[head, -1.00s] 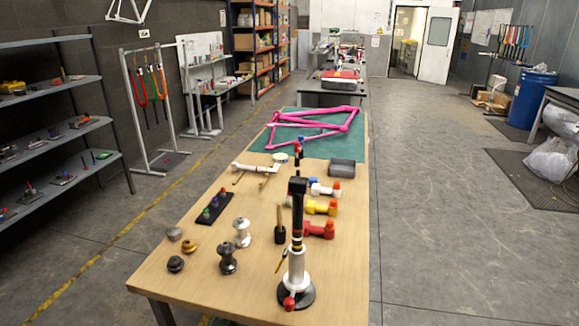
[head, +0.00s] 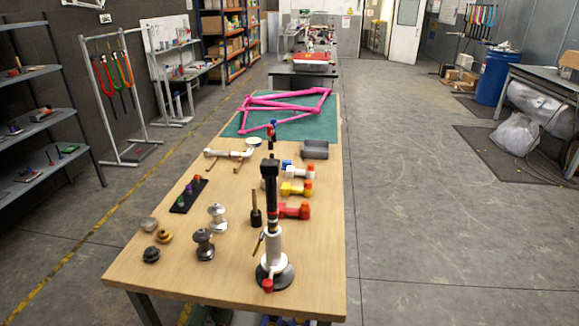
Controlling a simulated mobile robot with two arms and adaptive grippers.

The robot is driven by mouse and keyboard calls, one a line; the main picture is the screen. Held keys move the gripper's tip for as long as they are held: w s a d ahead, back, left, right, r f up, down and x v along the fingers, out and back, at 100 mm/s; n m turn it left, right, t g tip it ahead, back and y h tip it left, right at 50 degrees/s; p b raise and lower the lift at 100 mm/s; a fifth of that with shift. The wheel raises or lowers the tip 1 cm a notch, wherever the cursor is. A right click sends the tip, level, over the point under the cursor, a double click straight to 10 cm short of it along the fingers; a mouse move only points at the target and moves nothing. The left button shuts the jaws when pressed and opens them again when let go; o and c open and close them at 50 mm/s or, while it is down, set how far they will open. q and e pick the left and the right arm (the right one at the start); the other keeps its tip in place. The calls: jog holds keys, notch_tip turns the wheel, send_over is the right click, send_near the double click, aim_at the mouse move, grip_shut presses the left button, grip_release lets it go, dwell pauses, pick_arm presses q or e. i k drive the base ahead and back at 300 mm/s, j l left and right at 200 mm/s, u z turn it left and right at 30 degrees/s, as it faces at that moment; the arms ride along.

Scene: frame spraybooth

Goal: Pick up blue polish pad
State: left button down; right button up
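No clear blue polish pad shows in the head view. A small blue patch (head: 286,164) shows beside a white tool on the table (head: 140,276), too small to identify. Neither of my grippers is in view.
The tall stand with a black round base rises near the table's front right. Spool shapes (head: 204,244), a black peg strip (head: 188,195) and red (head: 293,210) and yellow (head: 296,189) tools lie around it. A pink frame (head: 285,107) lies behind. Floor right of the table is clear.

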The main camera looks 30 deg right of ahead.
aim_at(285, 162)
jog(key=z, duration=1.75)
jog(key=i+l+z, duration=0.1)
jog(key=z, duration=0.35)
jog(key=i+l+z, duration=0.1)
jog(key=z, duration=0.3)
jog(key=i+l+z, duration=0.1)
jog(key=z, duration=0.35)
jog(key=i+l+z, duration=0.1)
jog(key=z, duration=0.3)
jog(key=i+j+u, duration=0.1)
jog(key=i+u, duration=0.85)
jog(key=i+l+u, duration=0.3)
jog(key=i+u, duration=0.2)
jog(key=i+j+u, duration=0.15)
jog(key=i+u, duration=0.15)
jog(key=i, duration=0.65)
jog(key=i+u, duration=0.35)
jog(key=i, duration=0.6)
jog(key=i+u, duration=0.3)
jog(key=i, duration=0.25)
jog(key=i+l+u, duration=0.3)
jog(key=i, duration=0.25)
jog(key=i+l+u, duration=0.35)
jog(key=i, duration=0.15)
jog(key=j, duration=0.1)
